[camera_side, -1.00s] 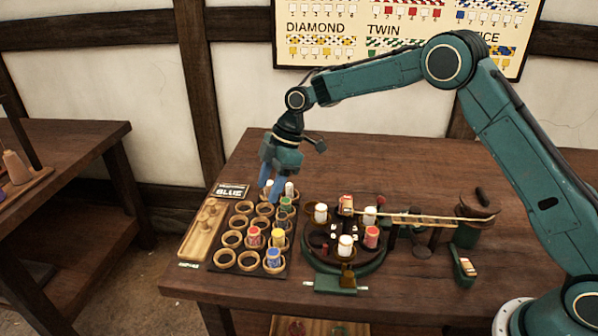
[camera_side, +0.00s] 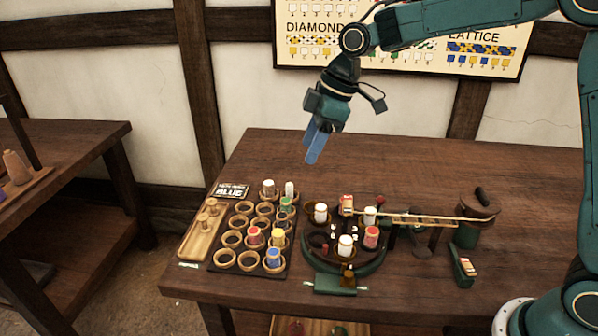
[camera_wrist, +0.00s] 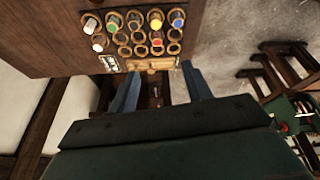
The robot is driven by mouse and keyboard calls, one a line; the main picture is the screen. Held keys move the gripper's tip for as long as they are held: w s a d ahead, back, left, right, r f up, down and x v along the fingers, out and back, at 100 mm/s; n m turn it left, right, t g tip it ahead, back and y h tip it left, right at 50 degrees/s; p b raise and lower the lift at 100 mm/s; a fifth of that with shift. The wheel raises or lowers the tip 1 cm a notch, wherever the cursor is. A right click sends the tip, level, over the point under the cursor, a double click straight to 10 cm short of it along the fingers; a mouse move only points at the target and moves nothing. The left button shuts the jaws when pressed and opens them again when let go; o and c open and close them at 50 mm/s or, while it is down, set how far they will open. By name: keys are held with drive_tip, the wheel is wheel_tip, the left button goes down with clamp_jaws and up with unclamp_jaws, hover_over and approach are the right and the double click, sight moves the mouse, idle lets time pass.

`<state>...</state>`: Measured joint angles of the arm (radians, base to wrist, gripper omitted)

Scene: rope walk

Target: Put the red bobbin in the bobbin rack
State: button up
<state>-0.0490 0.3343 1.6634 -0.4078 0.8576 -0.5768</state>
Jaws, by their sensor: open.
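A red bobbin (camera_side: 254,237) sits in a cup of the bobbin rack (camera_side: 226,273), a dark board with several round wooden cups. The racked red bobbin also shows in the wrist view (camera_wrist: 157,42). Another red bobbin (camera_side: 371,237) stands on the round braiding stand (camera_side: 312,262) to the right. My gripper (camera_side: 313,158) is open and empty, high above the table, up and to the right of the rack. Its two blue fingers are apart in the wrist view (camera_wrist: 160,76), with nothing between them.
The rack also holds a yellow bobbin (camera_side: 278,239), a blue one (camera_side: 274,258), a green one (camera_side: 285,205) and white ones behind. A wooden tray (camera_side: 201,236) with pegs lies left of it. The table's rear is clear.

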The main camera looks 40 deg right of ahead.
drive_tip(key=s+d+r+m+t+h, duration=0.1)
drive_tip(key=s+d+r+m, duration=0.2)
drive_tip(key=s, duration=0.5)
drive_tip(key=s+d+r+m+t+h, duration=0.1)
drive_tip(key=s+d+r+m, duration=0.25)
drive_tip(key=s, duration=0.45)
drive_tip(key=s+d+f+m, duration=0.1)
drive_tip(key=s+m, duration=0.1)
drive_tip(key=s, duration=0.5)
drive_tip(key=s+d+f+m+t+h, duration=0.1)
drive_tip(key=s+d+f+m, duration=0.1)
drive_tip(key=s, duration=0.5)
drive_tip(key=shift+s+d+m, duration=0.25)
drive_tip(key=shift+m, duration=0.1)
